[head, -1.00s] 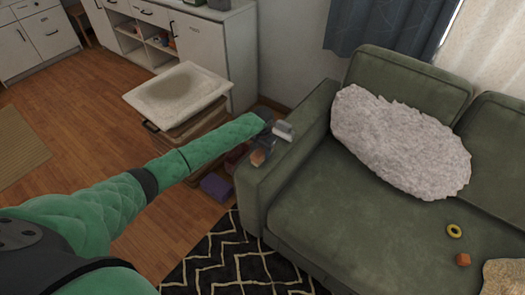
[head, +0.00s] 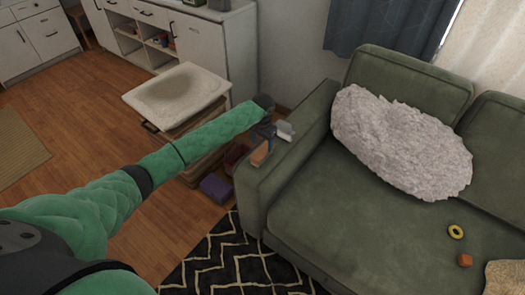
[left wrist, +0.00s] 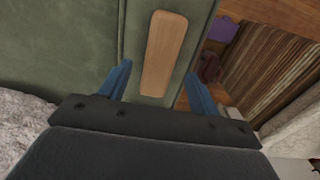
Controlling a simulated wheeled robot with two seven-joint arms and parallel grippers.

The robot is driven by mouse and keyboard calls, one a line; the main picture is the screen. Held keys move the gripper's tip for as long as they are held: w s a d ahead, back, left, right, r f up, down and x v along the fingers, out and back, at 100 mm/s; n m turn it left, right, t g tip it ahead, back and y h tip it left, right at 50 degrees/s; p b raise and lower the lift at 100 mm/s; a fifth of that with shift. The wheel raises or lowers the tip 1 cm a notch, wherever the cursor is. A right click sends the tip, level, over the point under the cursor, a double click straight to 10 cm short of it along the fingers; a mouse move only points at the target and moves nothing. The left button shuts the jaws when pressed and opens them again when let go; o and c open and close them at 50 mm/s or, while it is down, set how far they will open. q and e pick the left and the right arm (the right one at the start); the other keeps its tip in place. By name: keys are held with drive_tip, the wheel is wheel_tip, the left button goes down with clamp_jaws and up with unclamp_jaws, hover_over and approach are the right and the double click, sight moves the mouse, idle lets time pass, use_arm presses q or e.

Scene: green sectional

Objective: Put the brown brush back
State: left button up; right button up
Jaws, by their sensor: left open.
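The brown brush (head: 260,153) lies on the sofa's left armrest, next to my left gripper. In the left wrist view the brush (left wrist: 163,53) shows as a light-brown wooden oblong with rounded ends, on the green armrest. My left gripper (head: 272,134) is over the armrest. In the left wrist view its two blue fingers (left wrist: 157,80) are spread, one on each side of the brush's near end in the picture. I cannot tell how far above the brush they are. My right gripper is not in view.
The green sofa (head: 330,215) carries a fluffy pale cushion (head: 400,142), a yellow ring (head: 456,232) and an orange block (head: 465,260). A pale-topped basket stack (head: 176,90) and a purple box (head: 216,188) stand left of the armrest. White cabinets (head: 205,55) are behind.

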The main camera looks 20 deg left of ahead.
sight(263, 150)
use_arm(q)
wheel_tip(263, 150, up, 6)
drive_tip(key=b, duration=0.1)
drive_tip(key=s+d+f+t+h, duration=0.1)
drive_tip(key=s+d+f, duration=0.55)
drive_tip(key=s, duration=0.35)
drive_tip(key=s+d+f+t+h, duration=0.1)
drive_tip(key=s+d+f+h, duration=0.1)
drive_tip(key=s+d+f, duration=0.45)
drive_tip(key=s+a+f, duration=0.2)
drive_tip(key=s+f, duration=0.4)
drive_tip(key=s, duration=0.5)
drive_tip(key=s+a+f+n+y, duration=0.1)
drive_tip(key=s+a+f, duration=0.1)
drive_tip(key=s+f, duration=0.5)
drive_tip(key=s+a+f+n+y, duration=0.1)
drive_tip(key=s+f, duration=0.5)
drive_tip(key=s, duration=0.9)
drive_tip(key=shift+s+a+f+g, duration=0.15)
drive_tip(key=shift+a+f+g, duration=0.15)
drive_tip(key=shift+a, duration=0.3)
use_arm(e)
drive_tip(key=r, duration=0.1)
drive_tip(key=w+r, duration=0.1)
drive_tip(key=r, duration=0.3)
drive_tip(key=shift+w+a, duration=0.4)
